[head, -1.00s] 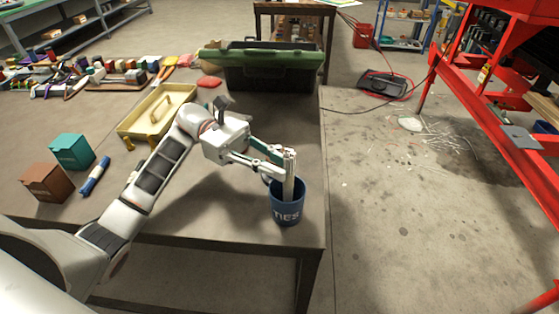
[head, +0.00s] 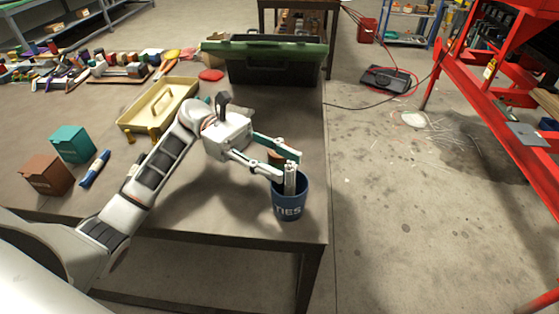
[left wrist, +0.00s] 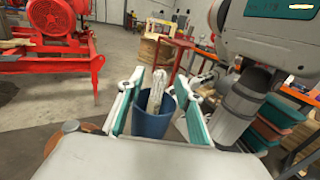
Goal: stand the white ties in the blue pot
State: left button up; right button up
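The blue pot (head: 290,203), lettered TIES, stands upright near the table's right front corner. The bundle of white ties (head: 290,178) stands in it, with the upper ends above the rim. The pot (left wrist: 153,120) and ties (left wrist: 157,92) also show in the left wrist view, the ties leaning slightly. My left gripper (head: 289,166) is open, its fingers spread to either side of the ties at about rim height; the wrist view shows gaps between ties and fingers. The ties' lower ends are hidden inside the pot. My right gripper is not in view.
A small brown object (head: 275,158) is partly hidden behind the left gripper. A yellow tray (head: 158,105), teal box (head: 73,145), brown box (head: 46,174) and blue-and-white bundle (head: 95,168) lie left. A green-lidded crate (head: 270,65) stands behind. The table edge is close beside the pot.

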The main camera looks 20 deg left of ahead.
pick_arm(q)
jog(key=v, duration=1.2)
dwell(0.6)
